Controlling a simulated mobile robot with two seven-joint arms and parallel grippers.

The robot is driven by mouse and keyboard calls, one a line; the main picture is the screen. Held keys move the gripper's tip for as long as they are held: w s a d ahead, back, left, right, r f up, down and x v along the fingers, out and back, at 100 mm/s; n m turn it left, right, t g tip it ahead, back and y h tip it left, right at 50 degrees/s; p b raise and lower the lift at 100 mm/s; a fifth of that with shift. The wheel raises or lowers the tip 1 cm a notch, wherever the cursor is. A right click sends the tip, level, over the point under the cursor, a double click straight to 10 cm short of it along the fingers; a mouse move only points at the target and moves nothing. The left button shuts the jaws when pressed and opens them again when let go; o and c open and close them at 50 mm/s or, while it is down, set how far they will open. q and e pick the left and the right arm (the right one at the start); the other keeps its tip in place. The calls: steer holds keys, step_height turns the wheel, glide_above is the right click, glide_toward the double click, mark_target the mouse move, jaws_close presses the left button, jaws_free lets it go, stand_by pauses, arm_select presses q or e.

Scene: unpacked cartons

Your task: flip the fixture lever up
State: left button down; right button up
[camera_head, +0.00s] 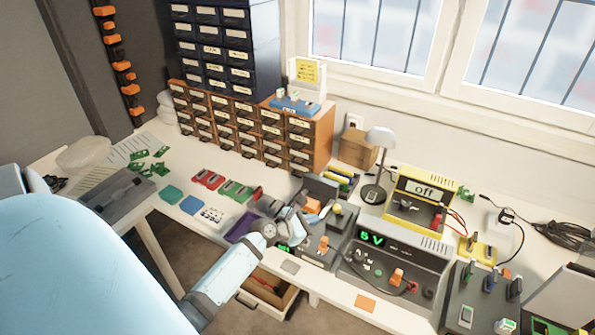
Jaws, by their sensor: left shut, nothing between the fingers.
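A dark grey fixture box (338,222) stands at the table's front edge, near the middle of the picture. It carries a yellow knob and small orange parts (321,243). Which of these is the lever, and how it is tilted, I cannot tell at this size. My left gripper (300,209) is at the left side of the fixture, shut and empty. Its wrist hides part of the fixture's near left side. Whether the fingers touch the fixture is not clear. My right gripper is not in view.
A grey power unit reading "5 V" (425,263) stands right of the fixture, with a yellow unit reading "off" (424,190) behind it. A lamp (378,152) stands behind. Drawer cabinets (318,137) line the back left. An open drawer (268,286) juts out below the table.

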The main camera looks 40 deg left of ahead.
mark_target(339, 211)
arm_select(q)
steer(key=shift+w+d+r+p, duration=0.2)
steer(key=shift+w+d+r, duration=0.1)
steer(key=shift+w, duration=0.3)
steer(key=shift+w+d+r+p, duration=0.15)
steer(key=shift+w+d+r, duration=0.1)
steer(key=shift+w, duration=0.4)
steer(key=shift+w+d+r+p, duration=0.2)
steer(key=shift+w+d, duration=0.1)
steer(key=shift+w, duration=0.3)
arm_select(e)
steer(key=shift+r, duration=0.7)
arm_select(q)
steer(key=shift+w, duration=0.2)
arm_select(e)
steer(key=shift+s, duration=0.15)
